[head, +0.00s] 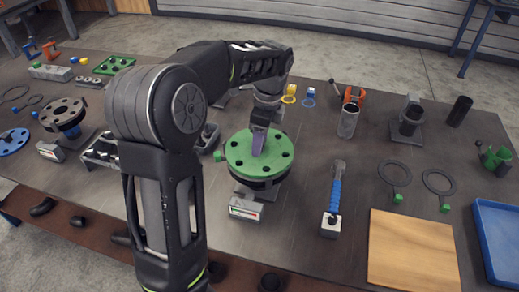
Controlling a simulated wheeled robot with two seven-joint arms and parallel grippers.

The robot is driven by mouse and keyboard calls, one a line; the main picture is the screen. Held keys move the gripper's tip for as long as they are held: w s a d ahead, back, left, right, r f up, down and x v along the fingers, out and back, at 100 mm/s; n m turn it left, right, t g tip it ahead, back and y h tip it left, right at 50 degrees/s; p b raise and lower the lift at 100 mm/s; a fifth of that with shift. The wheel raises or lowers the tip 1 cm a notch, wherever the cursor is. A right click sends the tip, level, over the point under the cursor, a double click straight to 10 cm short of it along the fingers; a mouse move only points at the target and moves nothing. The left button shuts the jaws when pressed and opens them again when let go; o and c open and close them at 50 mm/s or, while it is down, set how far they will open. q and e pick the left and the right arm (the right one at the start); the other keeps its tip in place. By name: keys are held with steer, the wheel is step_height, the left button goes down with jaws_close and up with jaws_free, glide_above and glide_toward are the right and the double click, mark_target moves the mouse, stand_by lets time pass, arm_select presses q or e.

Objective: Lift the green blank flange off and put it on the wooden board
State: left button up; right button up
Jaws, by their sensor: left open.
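The green blank flange (240,157) is a round disc with several dark bolt holes. It lies flat on top of a dark pipe flange (262,185) near the middle of the table. My left gripper (258,150) reaches down over the centre of the green disc and is open. Its fingers hide the middle of the disc, and I cannot tell whether they touch it. The wooden board (412,250) is bare and lies at the front right of the table. My right gripper is not in view.
A blue-handled tool (334,200) stands between the flange and the board. Ring gaskets with green tabs (438,182) lie behind the board. A blue tray (499,235) is at the right edge. A small gauge block (245,209) sits in front of the flange.

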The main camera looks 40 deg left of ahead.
arm_select(q)
jaws_close()
stand_by(0.4)
steer(key=shift+r, duration=0.1)
stand_by(0.8)
